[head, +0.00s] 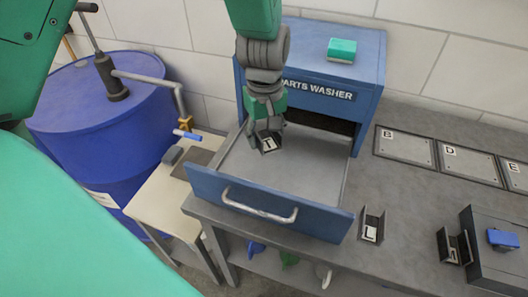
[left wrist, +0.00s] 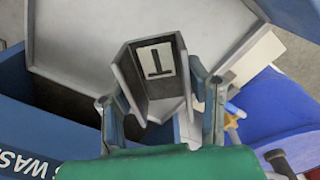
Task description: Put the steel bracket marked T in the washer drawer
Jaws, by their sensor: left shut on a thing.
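The steel bracket marked T (head: 268,144) is held in my left gripper (head: 265,130), over the open washer drawer (head: 268,180). In the left wrist view the bracket (left wrist: 155,72) shows its T label between the two fingers of the left gripper (left wrist: 160,110). The drawer is pulled out of the blue parts washer (head: 345,75); its grey floor looks empty. In the left wrist view the drawer floor (left wrist: 85,35) lies beyond the bracket. I cannot tell the exact gap between bracket and floor. My right gripper is not in view.
A bracket marked L (head: 371,226) stands on the grey bench right of the drawer. Lettered plates (head: 405,147) lie at right. A blue drum (head: 95,115) with a pump stands left.

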